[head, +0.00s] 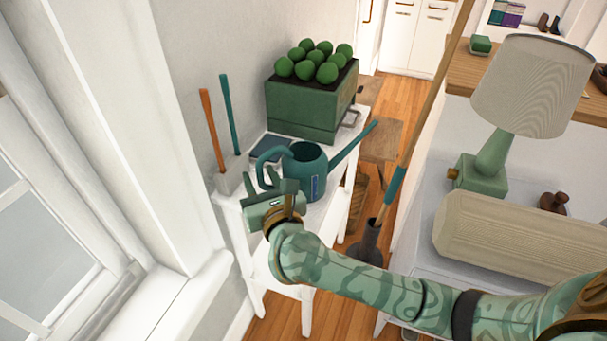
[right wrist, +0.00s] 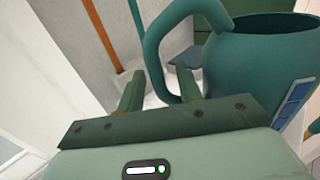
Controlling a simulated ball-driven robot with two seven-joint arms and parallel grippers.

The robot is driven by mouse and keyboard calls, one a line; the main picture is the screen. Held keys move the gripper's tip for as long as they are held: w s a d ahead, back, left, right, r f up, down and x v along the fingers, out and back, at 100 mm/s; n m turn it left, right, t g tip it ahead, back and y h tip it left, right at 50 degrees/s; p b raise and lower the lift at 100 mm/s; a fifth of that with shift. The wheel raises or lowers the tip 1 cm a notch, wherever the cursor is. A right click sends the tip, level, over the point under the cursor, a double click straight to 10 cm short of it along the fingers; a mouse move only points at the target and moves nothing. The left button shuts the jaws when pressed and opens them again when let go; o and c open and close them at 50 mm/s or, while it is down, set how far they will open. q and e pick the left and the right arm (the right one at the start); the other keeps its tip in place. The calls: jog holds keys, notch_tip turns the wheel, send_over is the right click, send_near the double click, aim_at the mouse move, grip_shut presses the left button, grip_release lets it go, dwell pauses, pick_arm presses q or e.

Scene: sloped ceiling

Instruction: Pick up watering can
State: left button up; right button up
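The teal watering can (head: 305,172) stands on a small white table, its spout pointing right and its loop handle (head: 268,160) on the left. My right gripper (head: 266,182) is at the handle side of the can. In the right wrist view its two fingers (right wrist: 158,88) are spread, and the lower part of the handle (right wrist: 155,60) appears between them. I cannot tell whether either finger touches it. The can's body (right wrist: 255,65) is just right of the fingers. My left gripper is not in view.
A green planter (head: 305,110) with round plants stands behind the can on the white table (head: 325,215). A small holder with orange (head: 210,130) and teal (head: 229,115) sticks stands at the left, near the wall. A lamp (head: 530,85) is at the right.

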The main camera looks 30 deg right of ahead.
grip_shut()
jog(key=shift+r, duration=0.1)
notch_tip(320, 180, up, 10)
jog(key=p, duration=0.5)
jog(key=shift+f, duration=0.25)
jog(key=shift+r+p, duration=0.3)
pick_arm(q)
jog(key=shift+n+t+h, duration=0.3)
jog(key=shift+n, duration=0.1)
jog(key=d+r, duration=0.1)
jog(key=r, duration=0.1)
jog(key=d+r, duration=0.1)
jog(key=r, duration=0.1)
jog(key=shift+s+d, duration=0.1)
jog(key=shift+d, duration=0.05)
pick_arm(e)
jog(key=shift+f, duration=0.1)
